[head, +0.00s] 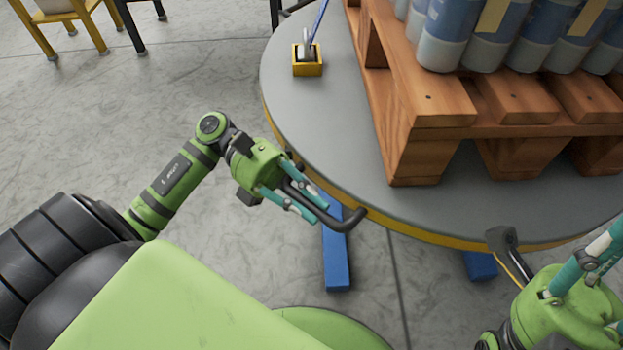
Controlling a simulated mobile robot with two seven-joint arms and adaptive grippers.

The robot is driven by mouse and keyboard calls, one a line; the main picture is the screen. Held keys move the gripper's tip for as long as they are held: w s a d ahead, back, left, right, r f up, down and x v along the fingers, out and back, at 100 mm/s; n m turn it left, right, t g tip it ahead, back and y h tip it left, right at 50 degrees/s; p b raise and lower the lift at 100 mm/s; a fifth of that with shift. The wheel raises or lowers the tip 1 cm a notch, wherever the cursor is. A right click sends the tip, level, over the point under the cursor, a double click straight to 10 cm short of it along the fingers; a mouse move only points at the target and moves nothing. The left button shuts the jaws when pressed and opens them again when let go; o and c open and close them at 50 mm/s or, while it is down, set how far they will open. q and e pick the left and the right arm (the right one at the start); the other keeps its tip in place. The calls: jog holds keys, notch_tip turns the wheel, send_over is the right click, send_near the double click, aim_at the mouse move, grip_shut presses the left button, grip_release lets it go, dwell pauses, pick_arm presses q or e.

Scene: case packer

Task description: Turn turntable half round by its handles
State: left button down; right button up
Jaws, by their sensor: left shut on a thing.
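The turntable (330,143) is a large round grey disc with a yellow rim, filling the upper right of the head view. A dark curved handle (347,222) sticks out from its near left rim. My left gripper (308,207) is shut on this handle, its teal fingers around the bar. A second dark handle (502,240) sits on the near rim further right. My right gripper (598,262) is at the lower right edge, close to that handle. Its fingertips are partly cut off by the frame, so its grip is unclear.
A wooden pallet (430,120) with several blue and white bottles (447,30) stands on the turntable. A small yellow box (307,67) with a blue stick sits near its left rim. Blue legs (336,265) show below. The grey floor at left is clear up to a yellow stool (85,25).

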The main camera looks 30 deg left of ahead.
pick_arm(q)
jog(key=shift+a+f, duration=0.2)
jog(key=shift+a, duration=0.05)
jog(key=c, duration=1.2)
grip_release()
jog(key=shift+c, duration=0.2)
jog(key=shift+r, duration=0.1)
jog(key=w+a, duration=0.2)
jog(key=a, duration=0.9)
jog(key=shift+w+a, duration=0.2)
jog(key=shift+a, duration=0.2)
